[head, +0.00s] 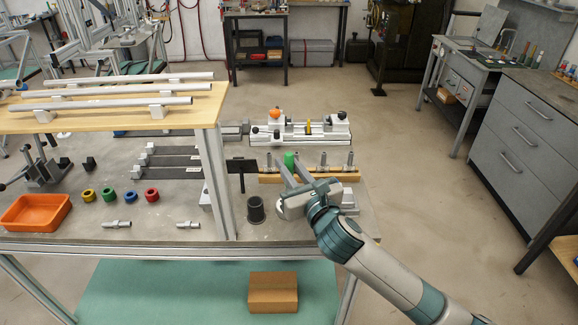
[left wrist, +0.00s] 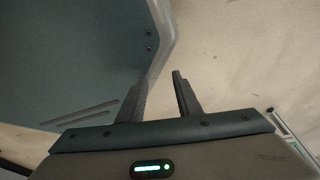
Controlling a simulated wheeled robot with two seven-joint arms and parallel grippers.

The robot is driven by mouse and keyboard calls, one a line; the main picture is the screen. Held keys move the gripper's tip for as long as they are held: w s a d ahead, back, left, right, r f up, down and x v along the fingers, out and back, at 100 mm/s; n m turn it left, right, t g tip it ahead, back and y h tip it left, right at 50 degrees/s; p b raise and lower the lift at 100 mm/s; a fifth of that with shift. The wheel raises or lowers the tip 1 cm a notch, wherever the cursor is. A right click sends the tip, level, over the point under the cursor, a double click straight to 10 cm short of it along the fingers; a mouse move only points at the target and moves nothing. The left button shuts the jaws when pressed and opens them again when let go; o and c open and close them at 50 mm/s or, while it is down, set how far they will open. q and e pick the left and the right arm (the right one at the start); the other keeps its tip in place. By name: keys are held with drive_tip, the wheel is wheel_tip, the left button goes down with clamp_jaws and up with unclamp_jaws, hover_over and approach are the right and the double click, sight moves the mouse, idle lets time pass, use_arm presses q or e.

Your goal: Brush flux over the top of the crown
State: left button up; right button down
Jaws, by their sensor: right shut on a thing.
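My right gripper (head: 288,166) is over the right part of the workbench, shut on a green upright piece (head: 289,158), which may be the brush handle. Any bristles are hidden or too small to see. A dark open cup (head: 256,208), possibly the flux pot, stands left of my right gripper. I cannot tell which part is the crown; several metal fittings (head: 323,161) stand along a wooden strip (head: 345,177) just beyond my right gripper. My left gripper (left wrist: 164,78) shows only in the left wrist view, fingers apart and empty.
A clamp fixture (head: 318,134) with an orange knob stands behind the strip. A raised wooden shelf (head: 100,122) carries metal tubes. An orange tray (head: 35,213), coloured rings (head: 109,195) and two metal fittings (head: 117,224) lie left. A cardboard box (head: 273,293) sits below.

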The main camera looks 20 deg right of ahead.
sight(289, 154)
drive_tip(key=shift+r+p, duration=0.75)
drive_tip(key=shift+p, duration=0.05)
drive_tip(key=shift+r+p, duration=0.65)
drive_tip(key=shift+p, duration=0.15)
drive_tip(key=shift+r+p, duration=0.55)
drive_tip(key=shift+p, duration=0.1)
drive_tip(key=shift+r+p, duration=0.55)
drive_tip(key=shift+p, duration=0.1)
use_arm(q)
drive_tip(key=s+a+r+g, duration=0.2)
drive_tip(key=s+a+r, duration=0.1)
drive_tip(key=s, duration=0.4)
drive_tip(key=shift+s+r+y, duration=0.3)
drive_tip(key=shift+s+r, duration=0.05)
drive_tip(key=shift+r, duration=0.15)
drive_tip(key=shift+s+f, duration=0.1)
